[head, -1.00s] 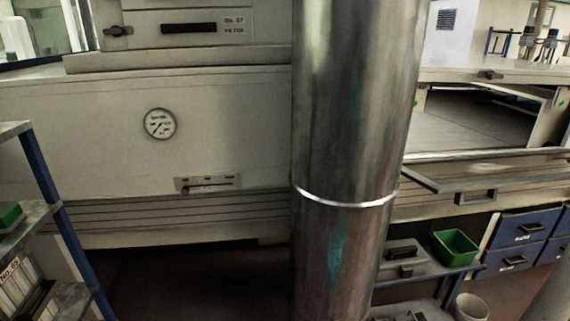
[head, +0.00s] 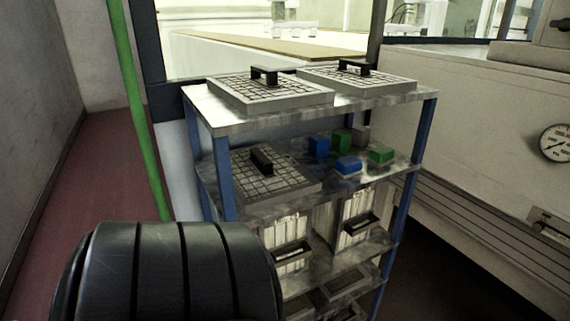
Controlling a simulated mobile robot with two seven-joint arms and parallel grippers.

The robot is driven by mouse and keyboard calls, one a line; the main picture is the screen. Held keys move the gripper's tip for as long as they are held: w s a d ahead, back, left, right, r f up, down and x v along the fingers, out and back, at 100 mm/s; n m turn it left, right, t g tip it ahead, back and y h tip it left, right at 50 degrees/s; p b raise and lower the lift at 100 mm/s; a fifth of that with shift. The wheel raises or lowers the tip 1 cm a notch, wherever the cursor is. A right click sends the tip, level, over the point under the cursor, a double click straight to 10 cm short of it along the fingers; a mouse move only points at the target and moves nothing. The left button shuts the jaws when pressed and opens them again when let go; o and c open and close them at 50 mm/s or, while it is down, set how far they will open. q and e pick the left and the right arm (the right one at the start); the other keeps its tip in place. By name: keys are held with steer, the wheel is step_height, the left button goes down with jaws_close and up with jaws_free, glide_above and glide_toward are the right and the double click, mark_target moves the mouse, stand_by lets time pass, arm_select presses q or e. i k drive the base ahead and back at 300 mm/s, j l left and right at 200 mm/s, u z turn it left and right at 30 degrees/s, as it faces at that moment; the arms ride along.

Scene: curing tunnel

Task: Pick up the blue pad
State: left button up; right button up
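Two blue objects are on the second level of a blue-posted metal shelf (head: 300,204). One is a small upright blue block (head: 318,147). The other is a low blue piece (head: 347,165) lying nearer the shelf's front edge. I cannot tell for certain which one is the blue pad. Neither gripper shows in the head view. A dark ribbed part of my own arm fills the lower left.
Green blocks (head: 381,155) and a grey block stand beside the blue ones. A gridded plate with a black handle (head: 263,160) lies left of them. Two more plates (head: 270,90) are on top. A green pole (head: 137,110) stands left; a cream machine (head: 465,130) is right.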

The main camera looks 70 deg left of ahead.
mark_target(347, 167)
steer(key=u, duration=1.65)
